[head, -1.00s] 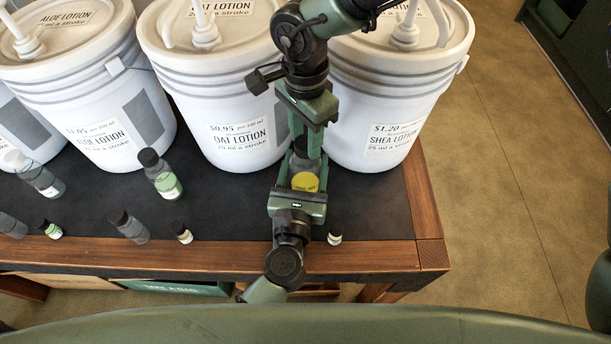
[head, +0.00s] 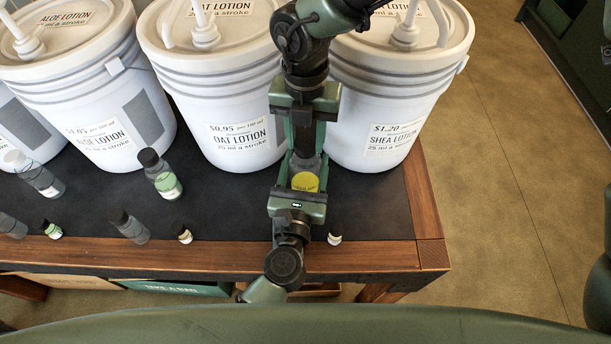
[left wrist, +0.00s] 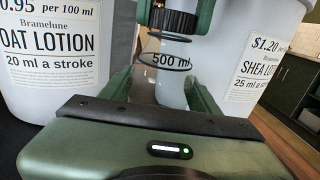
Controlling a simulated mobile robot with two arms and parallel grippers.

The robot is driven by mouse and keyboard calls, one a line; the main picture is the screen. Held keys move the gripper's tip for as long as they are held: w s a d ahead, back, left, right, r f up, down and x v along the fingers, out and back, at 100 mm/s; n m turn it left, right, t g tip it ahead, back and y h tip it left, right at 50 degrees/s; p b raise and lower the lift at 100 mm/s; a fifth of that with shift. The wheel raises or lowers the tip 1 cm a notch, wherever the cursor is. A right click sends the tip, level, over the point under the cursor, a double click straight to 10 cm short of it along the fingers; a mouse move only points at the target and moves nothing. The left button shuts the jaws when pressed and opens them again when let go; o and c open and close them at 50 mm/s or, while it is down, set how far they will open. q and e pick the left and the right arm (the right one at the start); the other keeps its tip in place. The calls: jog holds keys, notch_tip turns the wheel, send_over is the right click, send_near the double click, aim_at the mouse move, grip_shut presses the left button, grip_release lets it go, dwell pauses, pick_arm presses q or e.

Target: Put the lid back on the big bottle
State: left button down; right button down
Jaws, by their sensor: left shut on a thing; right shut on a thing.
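The big bottle (head: 306,183) is clear with a yellow label and stands upright near the table's front right. It also shows in the left wrist view, marked 500 ml (left wrist: 171,62). My left gripper (left wrist: 168,92) comes from the front and is shut on the bottle's body. My right gripper (head: 304,147) reaches down from above and is shut on the black ribbed lid (left wrist: 172,22). The lid is upright at the bottle's neck, with no clear gap below it. Whether it is fully seated I cannot tell. In the head view the right gripper mostly hides the lid.
White lotion buckets, including the oat (head: 215,110) and shea (head: 375,110) ones, stand close behind. Several small bottles, such as a green-labelled one (head: 167,185), are to the left. A tiny bottle (head: 334,239) is near the front edge. The table's right corner (head: 395,215) is clear.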

jog(key=m, duration=0.4)
jog(key=shift+m, duration=0.4)
jog(key=m, duration=0.4)
jog(key=shift+m, duration=0.3)
jog(key=m, duration=0.4)
jog(key=shift+m, duration=0.3)
jog(key=m, duration=0.5)
jog(key=shift+m, duration=0.4)
jog(key=c, duration=0.9)
grip_release()
